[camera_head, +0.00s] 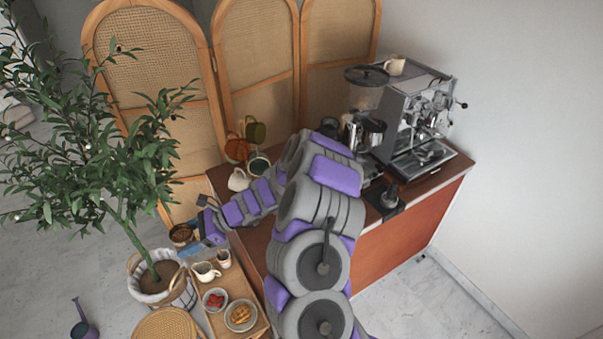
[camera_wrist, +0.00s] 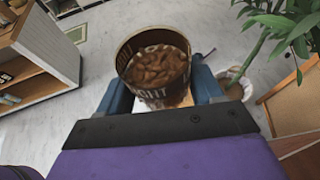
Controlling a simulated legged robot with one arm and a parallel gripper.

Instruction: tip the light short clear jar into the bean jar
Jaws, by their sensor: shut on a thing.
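My gripper (camera_head: 192,240) is shut on a short clear jar (camera_head: 181,235) of brown beans, out past the left edge of the cart. In the wrist view the jar (camera_wrist: 153,65) sits between the two blue-grey fingers (camera_wrist: 160,92). Its open top shows the beans inside, and part of a label ending in "GHT" is readable. In the head view the jar looks roughly upright. I cannot pick out the bean jar for certain; my arm hides part of the cart top.
A wooden tray (camera_head: 217,320) with a cream pitcher (camera_head: 206,271), berries and waffles lies below the gripper. A potted olive tree (camera_head: 150,285) stands left. Mugs (camera_head: 238,180) are at the cart's back left. The grinder (camera_head: 366,90) and espresso machine (camera_head: 415,110) stand right.

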